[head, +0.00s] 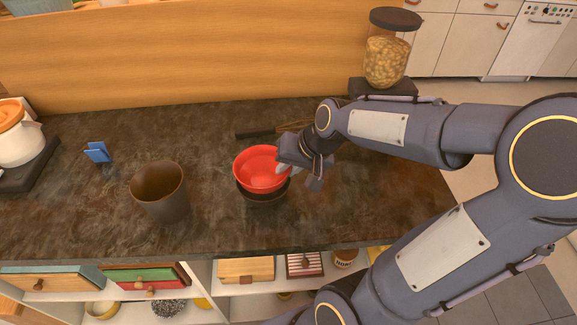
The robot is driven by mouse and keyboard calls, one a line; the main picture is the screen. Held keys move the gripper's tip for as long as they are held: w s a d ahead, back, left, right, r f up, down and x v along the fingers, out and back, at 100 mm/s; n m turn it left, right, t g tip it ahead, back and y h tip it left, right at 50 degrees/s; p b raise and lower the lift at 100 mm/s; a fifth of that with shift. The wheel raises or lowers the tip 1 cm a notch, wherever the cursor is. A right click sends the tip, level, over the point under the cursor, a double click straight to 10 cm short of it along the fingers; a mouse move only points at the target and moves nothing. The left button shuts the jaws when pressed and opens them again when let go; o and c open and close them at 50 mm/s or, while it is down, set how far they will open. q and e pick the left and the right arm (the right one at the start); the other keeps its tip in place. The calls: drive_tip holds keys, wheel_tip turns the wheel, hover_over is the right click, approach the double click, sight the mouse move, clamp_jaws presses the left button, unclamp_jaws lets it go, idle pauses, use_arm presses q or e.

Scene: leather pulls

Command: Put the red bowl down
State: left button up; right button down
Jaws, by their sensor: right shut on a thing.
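The red bowl (260,176) is near the middle of the dark countertop, tilted slightly, in the head view. A dark bowl (264,198) shows directly under it; the red bowl sits in or just above it, and I cannot tell whether they touch. My right gripper (284,166) comes in from the right and is shut on the red bowl's right rim. The fingertips are partly hidden by the bowl and the gripper body. My left gripper does not show.
A brown cup (161,191) stands left of the bowls. A blue holder (97,152) is farther left. A dark flat object (262,131) lies behind the bowls. A jar (387,58) stands at the back right. The counter's front edge (200,256) is above open shelves.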

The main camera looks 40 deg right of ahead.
drive_tip(key=shift+s+f, duration=0.15)
drive_tip(key=shift+f, duration=0.1)
drive_tip(key=c, duration=1.4)
unclamp_jaws()
drive_tip(key=shift+r+p, duration=0.3)
drive_tip(key=shift+r, duration=0.1)
drive_tip(key=a+p+v, duration=0.1)
drive_tip(key=v, duration=1.1)
drive_tip(key=s+a+f+n, duration=0.1)
drive_tip(key=s+a+f, duration=0.1)
drive_tip(key=a, duration=0.1)
drive_tip(key=s+a+f+n+y, duration=0.1)
drive_tip(key=s+a+f+n, duration=0.1)
drive_tip(key=s+a, duration=0.1)
drive_tip(key=s+a+f+n, duration=0.2)
drive_tip(key=s+a, duration=0.1)
drive_tip(key=a, duration=0.1)
drive_tip(key=shift+a+f, duration=0.2)
